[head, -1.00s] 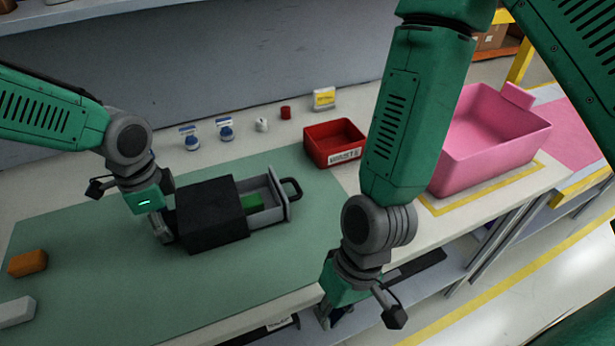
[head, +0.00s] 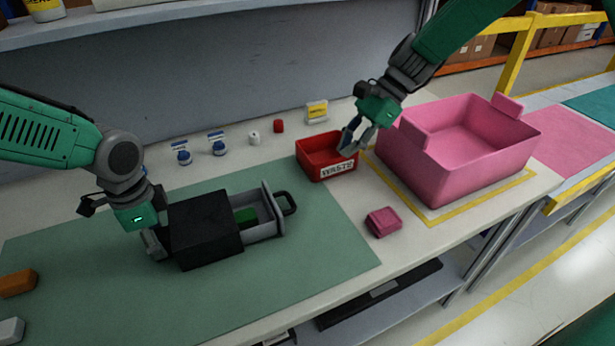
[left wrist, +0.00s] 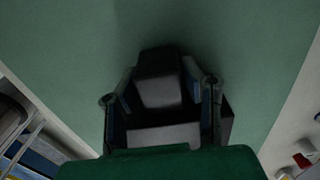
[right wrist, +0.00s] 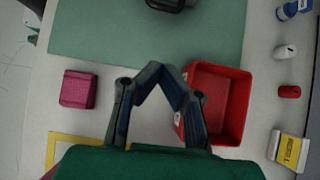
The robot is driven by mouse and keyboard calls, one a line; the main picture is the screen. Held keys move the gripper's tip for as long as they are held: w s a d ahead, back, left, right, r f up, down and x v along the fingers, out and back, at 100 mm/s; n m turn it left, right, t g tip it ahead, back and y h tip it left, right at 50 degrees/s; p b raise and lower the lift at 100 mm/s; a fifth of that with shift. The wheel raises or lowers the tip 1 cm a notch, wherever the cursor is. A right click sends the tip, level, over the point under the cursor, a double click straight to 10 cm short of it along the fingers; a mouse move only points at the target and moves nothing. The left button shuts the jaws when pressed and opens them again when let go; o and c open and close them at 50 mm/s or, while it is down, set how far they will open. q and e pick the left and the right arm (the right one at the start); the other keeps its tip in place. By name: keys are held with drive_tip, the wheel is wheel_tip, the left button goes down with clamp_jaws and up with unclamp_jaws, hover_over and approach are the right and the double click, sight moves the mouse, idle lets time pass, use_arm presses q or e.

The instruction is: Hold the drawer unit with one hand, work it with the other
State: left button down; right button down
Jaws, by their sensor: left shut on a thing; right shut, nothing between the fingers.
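The black drawer unit (head: 203,232) lies on the green mat in the head view. Its grey drawer (head: 262,222) is pulled out to the right, with a dark handle (head: 289,203) at its end and a green item (head: 245,215) inside. My left gripper (head: 153,243) is shut on the left end of the unit; the left wrist view shows a dark part of the unit (left wrist: 160,85) between the fingers. My right gripper (head: 352,140) is shut and empty above the right edge of the red waste bin (head: 313,171). In the right wrist view its fingertips (right wrist: 158,72) meet beside the bin (right wrist: 238,105).
A pink tub (head: 440,185) stands right of the bin inside yellow tape. A small pink box (head: 383,222) lies in front of it. Small bottles (head: 183,157) and a yellow-labelled box (head: 317,111) stand along the back. An orange block (head: 17,283) lies far left.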

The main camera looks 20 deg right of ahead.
sight(265, 215)
use_arm(q)
drive_tip(key=shift+a, duration=0.2)
use_arm(e)
drive_tip(key=x, duration=1)
drive_tip(key=shift+s+a, duration=0.1)
drive_tip(key=shift+a, duration=0.05)
use_arm(q)
drive_tip(key=shift+d, duration=0.15)
use_arm(e)
drive_tip(key=shift+a+f, duration=0.15)
drive_tip(key=shift+a, duration=0.9)
drive_tip(key=shift+a+f, duration=0.15)
drive_tip(key=shift+a, duration=0.65)
drive_tip(key=shift+a, duration=0.1)
drive_tip(key=a, duration=0.8)
drive_tip(key=shift+a, duration=0.25)
drive_tip(key=shift+d, duration=0.1)
